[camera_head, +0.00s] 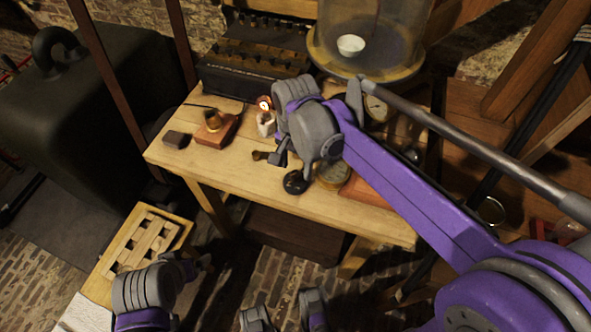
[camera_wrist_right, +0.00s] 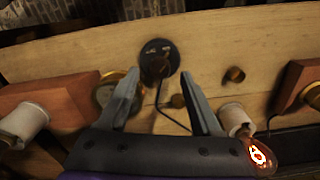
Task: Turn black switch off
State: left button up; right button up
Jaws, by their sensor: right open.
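The black switch (camera_head: 295,182) is a small round black piece near the front edge of the wooden table. In the right wrist view the black switch (camera_wrist_right: 158,62) shows a dark knob and small pale markings that I cannot read. My right gripper (camera_head: 272,157) is low over the table, just behind and left of the switch. In the right wrist view my right gripper (camera_wrist_right: 165,88) is open and empty, with the switch beyond its fingertips, lying between them in the picture. My left gripper (camera_head: 195,262) is low at the left, small and dark; its fingers are unclear.
A lit bulb (camera_head: 265,104) in a white socket stands behind the right gripper. A long black box (camera_head: 255,70) and a glass jar (camera_head: 370,40) stand behind. The table's front left (camera_head: 225,168) is clear.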

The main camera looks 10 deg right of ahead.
jog(key=shift+f, duration=1.1)
grip_shut()
